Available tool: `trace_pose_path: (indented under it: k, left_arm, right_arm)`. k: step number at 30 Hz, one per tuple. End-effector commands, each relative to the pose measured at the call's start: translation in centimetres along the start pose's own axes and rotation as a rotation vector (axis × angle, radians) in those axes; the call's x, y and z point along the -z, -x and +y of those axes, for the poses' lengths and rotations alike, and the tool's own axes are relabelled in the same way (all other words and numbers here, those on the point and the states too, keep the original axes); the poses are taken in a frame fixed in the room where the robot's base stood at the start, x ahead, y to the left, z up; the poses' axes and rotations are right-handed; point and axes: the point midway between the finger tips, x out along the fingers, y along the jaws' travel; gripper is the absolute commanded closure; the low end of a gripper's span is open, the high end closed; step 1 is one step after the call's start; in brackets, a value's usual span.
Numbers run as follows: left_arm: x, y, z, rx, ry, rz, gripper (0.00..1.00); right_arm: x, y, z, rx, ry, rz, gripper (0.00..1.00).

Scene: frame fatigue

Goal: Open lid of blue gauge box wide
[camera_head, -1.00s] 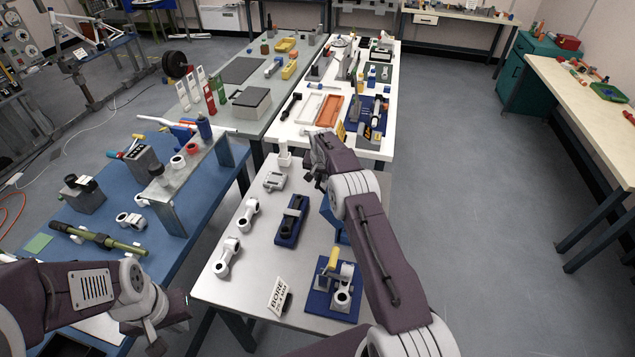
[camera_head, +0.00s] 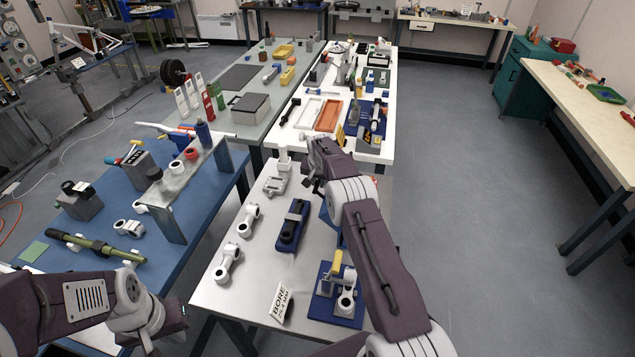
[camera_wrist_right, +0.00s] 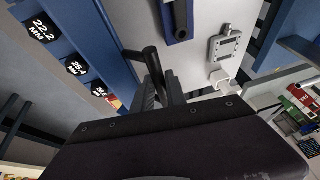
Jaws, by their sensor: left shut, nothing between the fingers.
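The blue gauge box (camera_head: 330,217) stands on the near light table, mostly hidden behind my right forearm. In the right wrist view, a blue panel (camera_wrist_right: 62,70) with black size labels such as 22.2 and 25.4 MM lies at the left. A narrow blue strip (camera_wrist_right: 116,32) stands beside a dark bar (camera_wrist_right: 151,62). My right gripper (camera_head: 316,182) is over the box's far side; in the wrist view its fingers (camera_wrist_right: 158,92) are close around or beside the bar. I cannot tell whether they grip it. My left gripper (camera_head: 152,346) is shut and empty at the lower left, partly cut off.
A blue tray with a dark tool (camera_head: 291,226), white rods (camera_head: 248,220) and a grey gauge (camera_head: 276,184) lie left of the box. A BORE sign (camera_head: 281,303) and a blue fixture (camera_head: 325,305) are nearer. The floor at right is clear.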

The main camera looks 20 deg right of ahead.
Motion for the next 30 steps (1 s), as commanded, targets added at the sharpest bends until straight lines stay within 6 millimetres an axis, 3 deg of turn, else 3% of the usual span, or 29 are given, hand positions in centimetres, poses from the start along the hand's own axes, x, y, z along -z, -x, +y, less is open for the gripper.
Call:
trace_pose_path:
  k: [14,30]
  left_arm:
    - [0.0,-0.2,0.0,0.000,0.000,0.000,1.00]
    - [-0.3,-2.5,-0.1,0.000,0.000,0.000,1.00]
  right_arm:
    - [0.0,0.6,0.0,0.001,-0.002,0.000,0.64]
    - [-0.1,8.6,0.0,0.002,-0.001,0.001,0.64]
